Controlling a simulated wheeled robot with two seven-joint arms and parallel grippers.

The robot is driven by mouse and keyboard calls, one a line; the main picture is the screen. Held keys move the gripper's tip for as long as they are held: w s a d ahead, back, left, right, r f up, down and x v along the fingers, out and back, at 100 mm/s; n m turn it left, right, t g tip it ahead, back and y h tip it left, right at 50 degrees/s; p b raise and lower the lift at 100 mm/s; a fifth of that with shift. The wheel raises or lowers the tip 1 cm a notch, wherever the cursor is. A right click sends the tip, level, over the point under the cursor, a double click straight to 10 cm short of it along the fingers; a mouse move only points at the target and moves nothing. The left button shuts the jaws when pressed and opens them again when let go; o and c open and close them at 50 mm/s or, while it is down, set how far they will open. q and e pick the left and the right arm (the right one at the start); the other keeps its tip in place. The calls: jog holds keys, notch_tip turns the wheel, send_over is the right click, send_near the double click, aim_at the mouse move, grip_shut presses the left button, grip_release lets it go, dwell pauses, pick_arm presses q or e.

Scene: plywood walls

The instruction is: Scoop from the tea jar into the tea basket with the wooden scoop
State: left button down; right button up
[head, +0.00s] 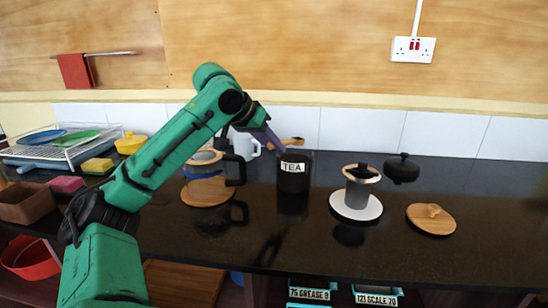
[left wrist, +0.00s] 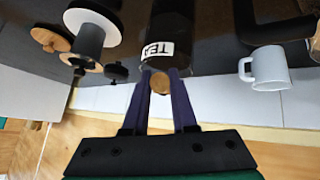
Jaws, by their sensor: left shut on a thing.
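The black tea jar (head: 293,183) with a white TEA label stands upright on the dark counter. It shows at the top middle of the left wrist view (left wrist: 170,25). My left gripper (head: 282,146) is at the jar's rim, its purple fingers shut on the wooden scoop (head: 294,141). The scoop's round wooden end shows between the fingertips in the left wrist view (left wrist: 160,83); its bowl is hidden. The grey tea basket (head: 359,193) with a wooden rim stands on a white saucer (head: 356,211) to the jar's right. My right gripper is not in view.
A glass press with a black handle (head: 236,168) stands on a wooden board left of the jar. A white mug (head: 245,145) is behind. A black lid (head: 402,168) and wooden lid (head: 431,218) lie right of the basket. The far right counter is clear.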

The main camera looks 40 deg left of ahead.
pick_arm(q)
jog(key=t+b, duration=0.1)
jog(key=b, duration=0.2)
jog(key=shift+s+f, duration=0.25)
jog(key=t+b, duration=0.1)
jog(key=b, duration=0.2)
jog(key=shift+s+d+r, duration=0.1)
jog(key=shift+s, duration=0.25)
jog(key=shift+t, duration=0.3)
jog(key=r+p, duration=0.1)
jog(key=r, duration=0.1)
jog(key=s+r+p, duration=0.1)
jog(key=r, duration=0.1)
jog(key=shift+r, duration=0.15)
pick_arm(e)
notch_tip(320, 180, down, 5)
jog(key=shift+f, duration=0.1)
